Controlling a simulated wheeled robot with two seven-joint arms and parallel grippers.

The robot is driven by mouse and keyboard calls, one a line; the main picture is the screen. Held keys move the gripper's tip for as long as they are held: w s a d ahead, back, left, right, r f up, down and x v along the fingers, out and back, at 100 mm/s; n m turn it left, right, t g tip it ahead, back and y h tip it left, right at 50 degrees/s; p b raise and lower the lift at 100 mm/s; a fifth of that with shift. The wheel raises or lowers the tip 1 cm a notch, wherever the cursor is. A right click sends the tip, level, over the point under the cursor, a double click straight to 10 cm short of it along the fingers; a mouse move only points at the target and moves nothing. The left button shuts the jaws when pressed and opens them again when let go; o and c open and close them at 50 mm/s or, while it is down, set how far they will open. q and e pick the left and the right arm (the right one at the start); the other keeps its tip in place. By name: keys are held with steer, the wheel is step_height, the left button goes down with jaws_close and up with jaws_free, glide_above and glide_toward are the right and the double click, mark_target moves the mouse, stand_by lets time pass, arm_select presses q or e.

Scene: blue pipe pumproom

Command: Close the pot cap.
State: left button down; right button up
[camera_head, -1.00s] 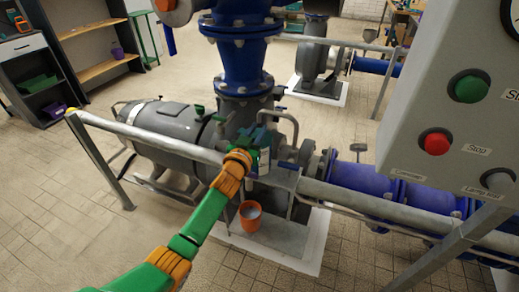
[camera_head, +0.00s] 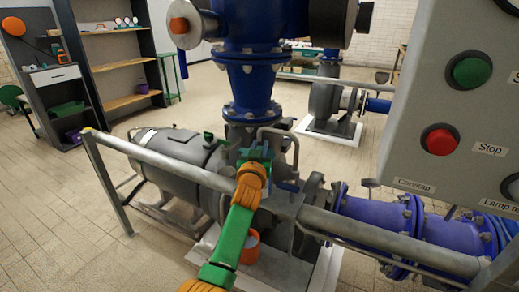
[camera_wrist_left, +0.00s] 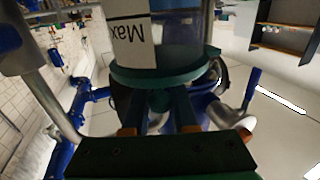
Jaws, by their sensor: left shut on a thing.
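My left gripper (camera_head: 257,153) reaches in over the railing to the grey pump in the head view. In the left wrist view, the two fingers of this gripper (camera_wrist_left: 159,125) are shut on the dark green pot cap (camera_wrist_left: 165,73), around its narrower middle part. Above the cap in that picture is the clear pot (camera_wrist_left: 181,32) with a white label (camera_wrist_left: 133,40) reading "Max". The cap lies against the pot's end; whether it is fully seated I cannot tell. In the head view my gripper and arm hide most of the pot. My right gripper is out of view.
A grey railing (camera_head: 180,173) crosses in front of the pump. A grey control box (camera_head: 447,110) with green and red buttons stands at right. An orange bucket (camera_head: 250,250) stands below my arm. A blue vertical pipe (camera_head: 250,85) rises behind the gripper. The floor at left is clear.

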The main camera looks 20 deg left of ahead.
arm_select(q)
steer(key=shift+r, duration=0.2)
steer(key=c, duration=0.9)
jaws_free()
steer(key=shift+o, duration=1)
steer(key=shift+w+f, duration=0.15)
steer(key=shift+s+d, duration=0.15)
steer(key=shift+s, duration=0.45)
steer(key=p+v, duration=0.1)
steer(key=v, duration=0.5)
steer(key=shift+w, duration=0.1)
steer(key=shift+d, duration=0.1)
